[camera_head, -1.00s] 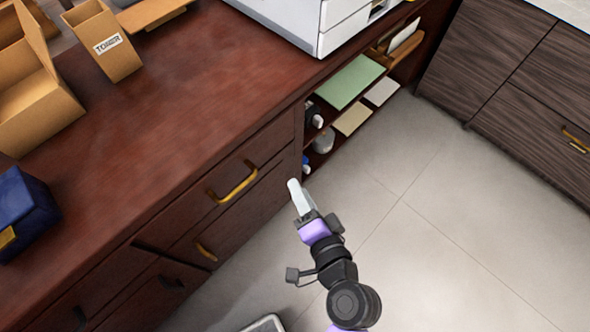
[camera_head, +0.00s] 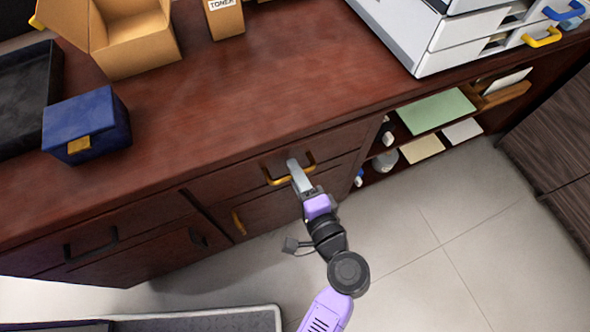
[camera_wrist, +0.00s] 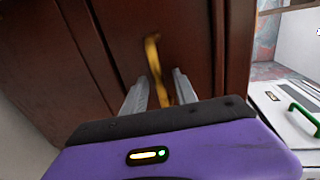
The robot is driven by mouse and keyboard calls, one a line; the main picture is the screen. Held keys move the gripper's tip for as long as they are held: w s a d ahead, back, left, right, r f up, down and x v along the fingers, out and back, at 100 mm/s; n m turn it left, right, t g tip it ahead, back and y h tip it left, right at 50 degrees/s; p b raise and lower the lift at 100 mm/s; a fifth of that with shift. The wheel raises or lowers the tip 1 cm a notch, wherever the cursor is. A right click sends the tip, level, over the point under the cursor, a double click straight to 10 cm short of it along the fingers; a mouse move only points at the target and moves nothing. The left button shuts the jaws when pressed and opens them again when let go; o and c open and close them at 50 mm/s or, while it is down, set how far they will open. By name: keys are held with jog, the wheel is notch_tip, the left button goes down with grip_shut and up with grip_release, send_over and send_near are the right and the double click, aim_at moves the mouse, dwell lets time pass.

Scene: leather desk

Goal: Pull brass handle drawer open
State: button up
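The drawer (camera_head: 325,150) with a brass handle (camera_head: 272,181) is in the dark red-brown desk's upper row and looks shut, its front level with the desk. My gripper (camera_head: 292,162) is at this handle in the head view and covers its middle. In the wrist view the two grey fingers (camera_wrist: 160,85) stand apart, and the brass handle (camera_wrist: 153,55) shows in the gap between them. I cannot tell whether either finger touches the handle.
A second brass handle (camera_head: 238,222) is on the front below left. Dark handles (camera_head: 92,246) are further left. Open shelves (camera_head: 395,165) with papers are at right. A blue box (camera_head: 86,125) and cardboard box (camera_head: 135,45) stand on the desk. A grey-rimmed tray (camera_head: 200,316) lies low in front.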

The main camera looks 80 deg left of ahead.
jog(key=shift+s+a, duration=0.1)
jog(key=shift+a, duration=0.15)
grip_shut()
jog(key=shift+f, duration=0.1)
dwell(1.2)
